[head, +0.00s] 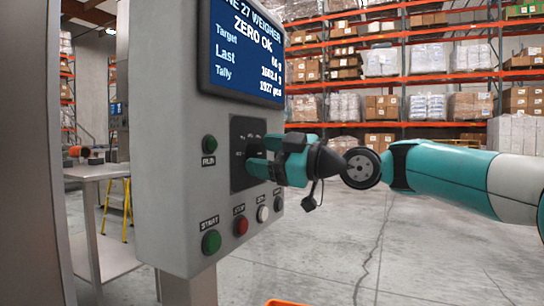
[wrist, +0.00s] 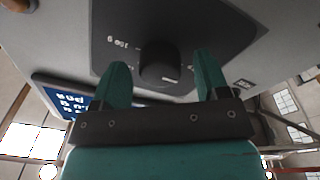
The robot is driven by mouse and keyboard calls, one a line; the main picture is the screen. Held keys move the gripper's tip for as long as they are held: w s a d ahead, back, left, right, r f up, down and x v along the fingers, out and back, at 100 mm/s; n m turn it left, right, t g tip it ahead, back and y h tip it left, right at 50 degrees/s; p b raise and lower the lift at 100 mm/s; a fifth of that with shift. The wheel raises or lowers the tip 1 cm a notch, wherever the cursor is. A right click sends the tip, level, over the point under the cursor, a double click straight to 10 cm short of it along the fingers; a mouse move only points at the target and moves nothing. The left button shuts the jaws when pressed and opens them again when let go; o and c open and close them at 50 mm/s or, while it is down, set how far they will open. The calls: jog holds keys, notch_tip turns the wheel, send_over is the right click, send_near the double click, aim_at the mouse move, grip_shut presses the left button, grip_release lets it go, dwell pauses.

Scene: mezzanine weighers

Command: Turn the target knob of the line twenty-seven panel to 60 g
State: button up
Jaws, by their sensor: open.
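The line 27 panel (head: 165,170) is a grey box with a blue screen (head: 243,52). The screen reads ZERO OK, with Target, Last and Tally rows; the target value is too small to read surely. The black target knob (wrist: 159,64) sits on a dark dial plate (wrist: 200,25) in the wrist view, where a 150 g mark shows. My gripper (head: 260,156) is at the dial plate, open. In the wrist view my gripper (wrist: 160,72) has one teal finger on each side of the knob, with gaps showing. The head view mostly hides the knob behind the gripper.
Below the dial are a green start button (head: 211,242), a red button (head: 241,226), a white button (head: 263,213) and another small button. A green run button (head: 209,144) is left of the dial. A metal table (head: 92,172) stands behind left; open floor lies right.

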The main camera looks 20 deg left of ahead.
jog(key=shift+d, duration=0.1)
jog(key=s+d+f+b, duration=0.1)
jog(key=d+b, duration=0.1)
jog(key=d, duration=1.5)
jog(key=shift+s+f, duration=0.2)
jog(key=shift+f, duration=0.1)
jog(key=s+d+f+m+g+h, duration=0.1)
jog(key=s+d+f+m+h, duration=0.8)
jog(key=s+f, duration=0.35)
jog(key=s+d+f+m+h, duration=0.6)
jog(key=s+d+f+m, duration=0.2)
jog(key=s+d+f, duration=0.45)
notch_tip(320, 180, up, 33)
jog(key=s+a+p, duration=0.1)
jog(key=a+p, duration=0.1)
jog(key=p, duration=2.9)
jog(key=shift+s+p, duration=0.15)
jog(key=shift+p, duration=0.25)
